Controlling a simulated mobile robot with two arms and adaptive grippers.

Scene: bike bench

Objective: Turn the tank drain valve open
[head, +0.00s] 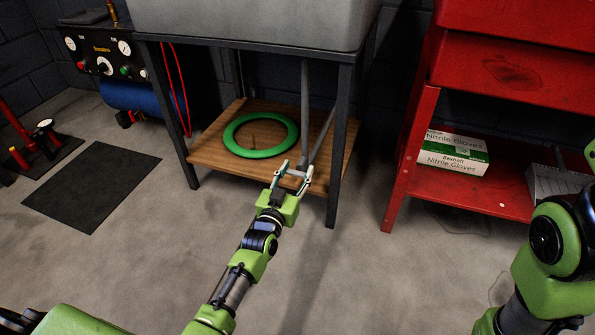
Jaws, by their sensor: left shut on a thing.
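The grey tank (250,22) sits on a dark metal stand at the top middle. A grey drain pipe (305,105) runs down from under it toward my left gripper. My left gripper (295,170) is at the lower end of this pipe, above the front edge of the wooden shelf. Its fingers are shut on a small light part between them, which looks like the drain valve handle (296,173). The fingers hide most of the valve, and its angle cannot be told. My right arm shows at the lower right; its fingers are out of view.
A green ring (261,147) lies on the wooden shelf (205,150). The stand's front leg (340,150) is close right of my left gripper. A red rack (408,160) with glove boxes (452,160) stands at right. A black mat (90,190) lies at left. The front floor is clear.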

